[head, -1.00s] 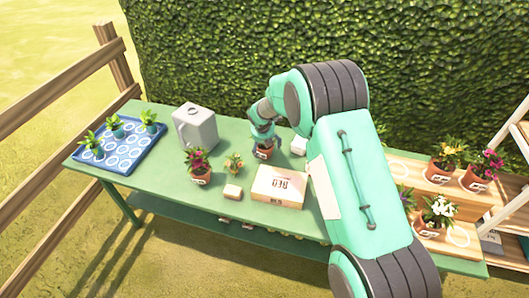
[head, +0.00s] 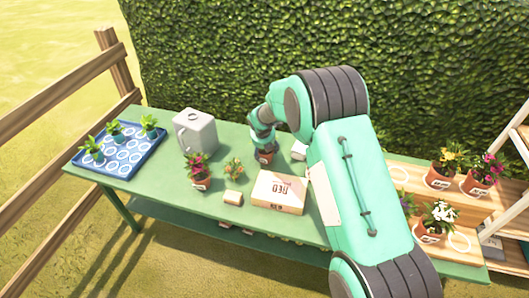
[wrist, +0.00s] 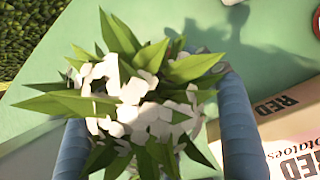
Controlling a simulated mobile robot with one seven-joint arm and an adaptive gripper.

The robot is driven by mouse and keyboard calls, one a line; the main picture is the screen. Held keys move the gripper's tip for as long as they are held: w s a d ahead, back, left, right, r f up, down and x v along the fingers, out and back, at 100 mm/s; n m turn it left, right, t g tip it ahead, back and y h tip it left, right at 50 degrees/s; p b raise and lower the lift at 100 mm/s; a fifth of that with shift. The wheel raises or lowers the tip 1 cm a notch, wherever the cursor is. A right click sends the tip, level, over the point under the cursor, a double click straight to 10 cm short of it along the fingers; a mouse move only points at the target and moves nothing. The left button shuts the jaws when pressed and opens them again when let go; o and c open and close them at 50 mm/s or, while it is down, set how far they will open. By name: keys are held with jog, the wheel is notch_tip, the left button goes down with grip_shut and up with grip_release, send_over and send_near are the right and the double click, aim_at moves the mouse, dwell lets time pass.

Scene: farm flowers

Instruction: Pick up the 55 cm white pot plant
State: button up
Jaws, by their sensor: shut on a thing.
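A white-flowered pot plant (wrist: 135,100) with long green leaves fills the middle of the wrist view, between the two blue-grey fingers. My gripper (wrist: 152,125) is shut on it. In the head view my gripper (head: 262,143) points down over the back middle of the table, and the plant's terracotta pot (head: 265,157) shows just below it. Whether the pot touches the table is unclear. Another white-flowered plant (head: 440,214) stands on the wooden stand at the right. No height label is readable on either.
On the green table (head: 150,190) stand a grey watering can (head: 195,131), a pink-flowered pot (head: 199,170), a small plant (head: 234,168), a small block (head: 233,198) and a potato box (head: 280,192). A blue tray (head: 122,160) with seedlings lies left. A hedge (head: 230,50) rises behind.

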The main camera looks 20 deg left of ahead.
notch_tip(320, 180, up, 10)
jog(key=p, duration=0.3)
